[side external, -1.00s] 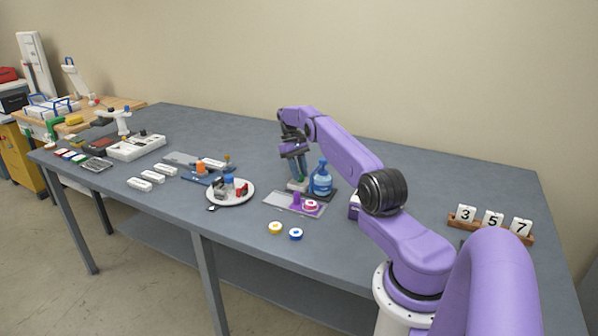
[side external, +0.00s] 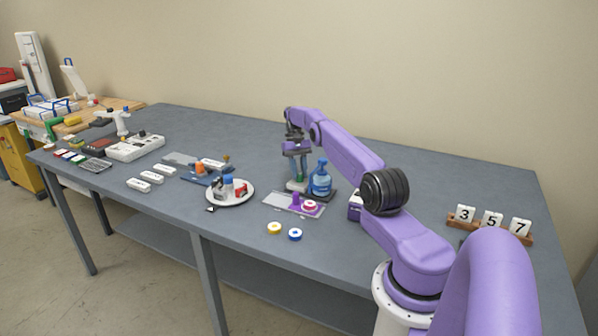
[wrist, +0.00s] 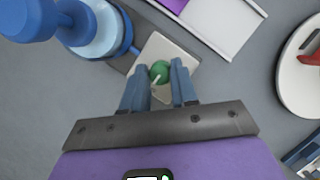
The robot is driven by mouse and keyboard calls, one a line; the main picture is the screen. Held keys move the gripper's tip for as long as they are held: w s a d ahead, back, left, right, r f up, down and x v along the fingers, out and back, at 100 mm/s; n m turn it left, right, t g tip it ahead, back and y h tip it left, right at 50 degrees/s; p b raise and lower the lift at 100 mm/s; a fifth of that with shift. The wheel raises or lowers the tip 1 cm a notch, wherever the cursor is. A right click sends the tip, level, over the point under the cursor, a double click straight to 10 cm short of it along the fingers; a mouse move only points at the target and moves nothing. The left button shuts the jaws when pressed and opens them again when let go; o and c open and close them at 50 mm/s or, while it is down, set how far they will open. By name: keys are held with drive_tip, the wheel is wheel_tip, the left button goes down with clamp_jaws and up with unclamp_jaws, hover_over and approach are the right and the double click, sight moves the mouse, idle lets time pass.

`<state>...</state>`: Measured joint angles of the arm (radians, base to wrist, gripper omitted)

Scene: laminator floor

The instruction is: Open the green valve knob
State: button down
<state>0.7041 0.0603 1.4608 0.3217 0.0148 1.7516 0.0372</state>
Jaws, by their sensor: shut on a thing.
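The green valve knob (wrist: 160,70) is round with a pale pointer mark and sits on a light grey plate-like base (wrist: 165,47). In the wrist view, my gripper (wrist: 161,74) has one blue finger on each side of the knob and is shut on it. The finger contact is too small to make out there.
A tray (side external: 280,202) with purple and pink parts lies in front. A round white plate (side external: 245,199) with parts is to the left. Number blocks (side external: 491,220) stand far right.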

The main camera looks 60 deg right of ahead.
sight(299, 174)
drive_tip(key=c, duration=0.9)
unclamp_jaws()
wheel_tip(299, 174, up, 3)
drive_tip(key=shift+r, duration=0.2)
drive_tip(key=shift+s+a+r, duration=2.4)
drive_tip(key=shift+s, duration=0.2)
drive_tip(key=shift+s+a+r, duration=2.35)
drive_tip(key=shift+s+r, duration=0.05)
drive_tip(key=shift+s, duration=0.15)
